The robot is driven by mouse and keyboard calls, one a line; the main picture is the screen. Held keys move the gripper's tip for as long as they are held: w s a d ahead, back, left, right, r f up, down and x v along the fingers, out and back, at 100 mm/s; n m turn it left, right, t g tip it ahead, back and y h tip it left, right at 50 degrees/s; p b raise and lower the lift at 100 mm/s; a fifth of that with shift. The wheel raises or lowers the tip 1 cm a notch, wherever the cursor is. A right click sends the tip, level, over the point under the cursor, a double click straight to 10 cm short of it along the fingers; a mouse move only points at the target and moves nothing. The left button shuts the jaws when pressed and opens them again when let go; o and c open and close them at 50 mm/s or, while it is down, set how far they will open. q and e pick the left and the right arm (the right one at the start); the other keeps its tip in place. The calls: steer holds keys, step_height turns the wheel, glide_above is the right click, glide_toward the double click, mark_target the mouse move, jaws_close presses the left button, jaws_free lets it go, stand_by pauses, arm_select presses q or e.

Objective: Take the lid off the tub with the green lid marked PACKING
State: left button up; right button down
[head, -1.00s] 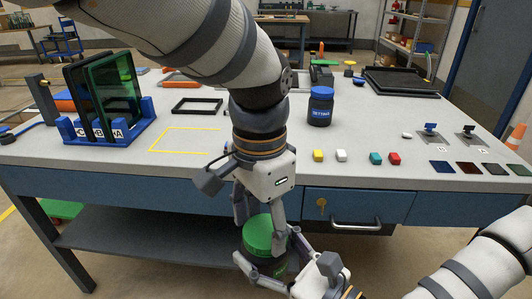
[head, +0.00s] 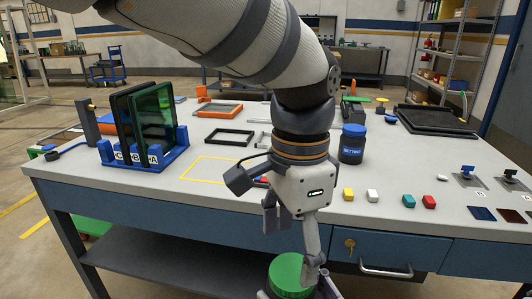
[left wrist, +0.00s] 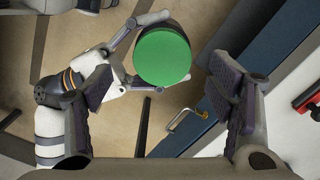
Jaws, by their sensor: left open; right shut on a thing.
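The dark tub (left wrist: 168,27) with the green lid (head: 288,272) is in front of the table. The lid sits on the tub and shows as a full green disc in the left wrist view (left wrist: 163,57). Any marking on the tub is not readable. My left gripper (head: 294,245) is open above the lid, its fingers spread to either side and empty. My right gripper (left wrist: 143,50) is shut on the tub's side below the lid; in the head view it is mostly cut off at the bottom edge.
The table (head: 90,185) is just behind, with a drawer and handle (head: 385,270) near the tub. A blue-lidded jar (head: 352,145), coloured blocks (head: 410,200) and a rack of panels (head: 148,148) stand on top. Open floor lies in front.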

mark_target(293, 271)
arm_select(q)
steer(key=m, duration=0.2)
steer(key=s+m, duration=0.1)
steer(key=m, duration=0.1)
steer(key=shift+d+r, duration=0.15)
steer(key=shift+d, duration=0.1)
steer(key=m, duration=0.4)
steer(key=shift+d+r, duration=0.1)
steer(key=shift+r, duration=0.25)
steer(key=m, duration=0.2)
steer(key=r+m, duration=0.1)
steer(key=m, duration=0.1)
steer(key=w+r+m, duration=0.1)
steer(key=m, duration=0.2)
step_height(293, 271, down, 8)
steer(key=shift+w+r, duration=0.1)
steer(key=shift+w, duration=0.05)
steer(key=c, duration=1.2)
steer(key=n, duration=0.5)
steer(key=shift+a, duration=0.2)
steer(key=n, duration=0.4)
steer(key=shift+r, duration=0.1)
steer(key=n, duration=0.4)
steer(key=shift+n, duration=0.3)
steer(key=n, duration=0.3)
steer(key=shift+n, duration=0.4)
steer(key=n, duration=0.4)
steer(key=shift+d, duration=0.1)
steer(key=shift+r, duration=0.15)
